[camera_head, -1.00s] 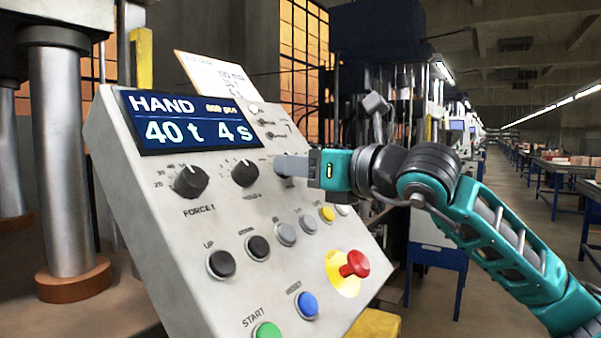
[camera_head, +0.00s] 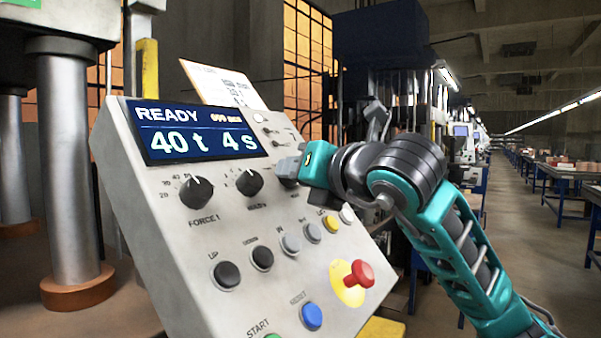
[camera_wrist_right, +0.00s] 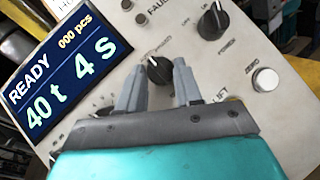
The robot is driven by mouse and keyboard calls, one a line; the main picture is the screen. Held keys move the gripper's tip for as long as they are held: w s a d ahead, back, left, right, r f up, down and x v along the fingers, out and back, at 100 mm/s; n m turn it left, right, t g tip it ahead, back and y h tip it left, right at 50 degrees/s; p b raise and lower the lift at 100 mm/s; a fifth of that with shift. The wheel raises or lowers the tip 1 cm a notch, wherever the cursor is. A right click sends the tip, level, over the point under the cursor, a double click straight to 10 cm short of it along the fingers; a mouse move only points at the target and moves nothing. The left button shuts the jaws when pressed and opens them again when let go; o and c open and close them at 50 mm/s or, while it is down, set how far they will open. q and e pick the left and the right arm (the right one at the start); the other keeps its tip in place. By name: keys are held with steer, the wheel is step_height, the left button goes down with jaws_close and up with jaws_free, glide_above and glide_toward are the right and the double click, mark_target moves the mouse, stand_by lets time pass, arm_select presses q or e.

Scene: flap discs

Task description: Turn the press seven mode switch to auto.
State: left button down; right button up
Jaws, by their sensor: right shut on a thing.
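The press control panel (camera_head: 180,225) is a tilted pale grey box. Its blue display (camera_head: 195,130) reads READY, 40 t, 4 s. My right gripper (camera_head: 289,168) is at the panel's right side, its fingers pointing at the panel face. In the wrist view the mode switch (camera_wrist_right: 159,69), a black knob with a white pointer line, sits between the two grey fingertips, and my right gripper (camera_wrist_right: 160,78) is shut on it. Its position labels are mostly hidden by the fingers, so its setting cannot be read there. My left gripper is out of view.
Two other black knobs, the force knob (camera_head: 196,194) and the hold knob (camera_head: 249,182), sit left of my gripper. Several push buttons and a red emergency stop (camera_head: 359,274) lie below it. A paper sheet (camera_head: 222,84) stands behind the panel. The aisle at right is open.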

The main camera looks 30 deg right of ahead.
steer(key=o, duration=0.9)
steer(key=shift+o, duration=0.6)
arm_select(q)
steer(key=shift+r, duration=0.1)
steer(key=b, duration=0.1)
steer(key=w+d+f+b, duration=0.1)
steer(key=b, duration=0.1)
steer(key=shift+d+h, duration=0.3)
arm_select(e)
steer(key=s+r, duration=0.1)
steer(key=s, duration=1.1)
steer(key=shift+s+r, duration=0.15)
steer(key=shift+s, duration=0.25)
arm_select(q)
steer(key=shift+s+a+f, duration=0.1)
